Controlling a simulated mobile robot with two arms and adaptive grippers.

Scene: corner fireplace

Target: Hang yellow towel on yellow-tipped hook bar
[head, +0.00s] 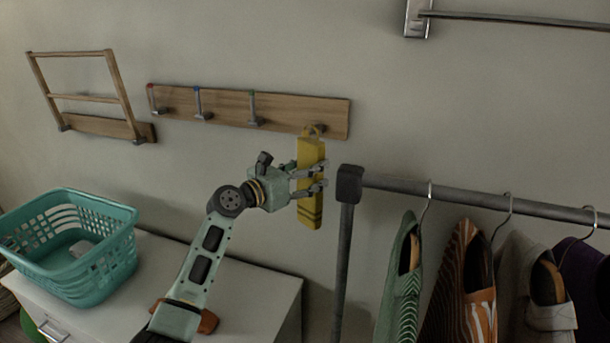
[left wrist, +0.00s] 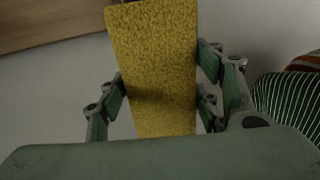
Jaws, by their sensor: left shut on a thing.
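The yellow towel (head: 311,170) is folded into a long upright strip with a loop at its top and dark stripes near its bottom. My left gripper (head: 308,180) is shut on its middle, and the towel fills the space between the fingers in the left wrist view (left wrist: 155,70). The wooden hook bar (head: 228,108) is on the wall, with red, blue and green-tipped hooks showing. The towel's loop overlaps the bar's lower right part in the head view. No yellow tip can be made out there. Whether the loop touches a hook, I cannot tell. My right gripper is out of view.
A clothes rail (head: 480,200) with hanging garments stands to the right, its black corner post (head: 346,215) close to the towel. A teal basket (head: 75,245) sits on a white cabinet (head: 240,275) at left. A wooden rack (head: 90,98) and metal bar (head: 520,19) are on the wall.

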